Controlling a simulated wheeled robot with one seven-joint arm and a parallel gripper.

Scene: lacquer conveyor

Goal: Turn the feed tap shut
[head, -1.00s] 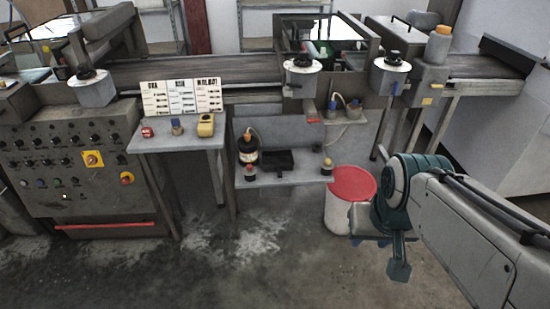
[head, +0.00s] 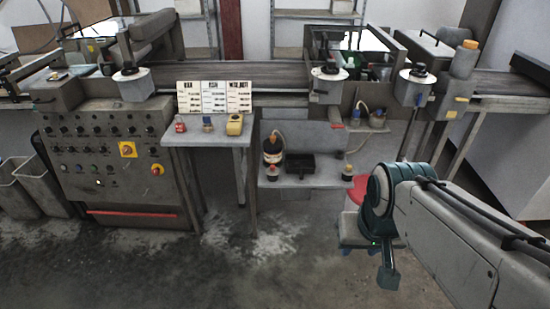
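Small blue-topped fittings (head: 362,108) sit on a little ledge under the conveyor, right of centre, with a pale hose running down from them. A small red part (head: 337,126) is just left of them. I cannot tell for certain which of these is the feed tap or how it is turned. A dark bottle with an orange collar (head: 273,148) stands on the lower shelf with a hose rising from it. My gripper (head: 388,278) hangs low at the right, in front of and below the shelf, touching nothing I can see. Its fingers are too unclear to judge.
A grey shelf (head: 300,182) holds a black tray (head: 301,164) and small bottles. A red-lidded bucket (head: 358,191) is mostly hidden behind my arm. A control cabinet (head: 110,190) and grey bins (head: 38,185) stand left. The concrete floor in front is clear.

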